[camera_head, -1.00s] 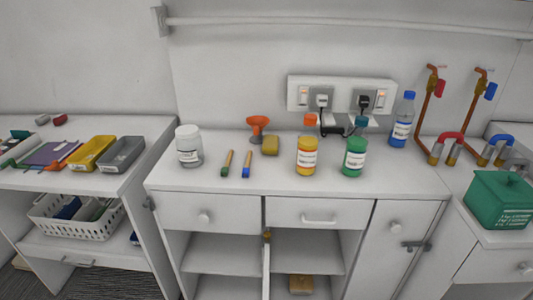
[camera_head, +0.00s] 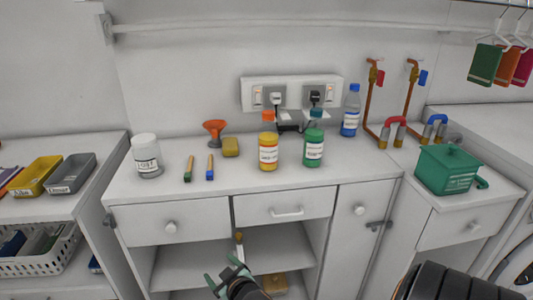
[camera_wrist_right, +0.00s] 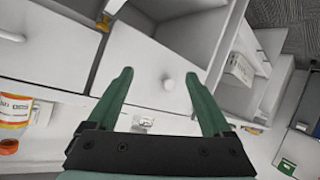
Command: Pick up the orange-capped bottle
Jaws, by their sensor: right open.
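The orange-capped bottle (camera_head: 268,153) has a yellow body and a white label. It stands upright on the white counter (camera_head: 240,184), near its middle. In the right wrist view part of the bottle (camera_wrist_right: 14,112) shows upside down at the left edge, outside the jaws. My right gripper (camera_head: 222,271) has green fingers and is at the bottom of the head view, below the counter top and in front of the cabinet. In the wrist view the right gripper (camera_wrist_right: 159,74) is open and empty. My left gripper is not in view.
A green bottle (camera_head: 313,151) stands close right of the orange-capped one. A yellow sponge (camera_head: 231,147), an orange funnel (camera_head: 214,130) and a white jar (camera_head: 146,157) are to its left. A blue bottle (camera_head: 350,115) stands behind right. The counter in front of the bottle is clear.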

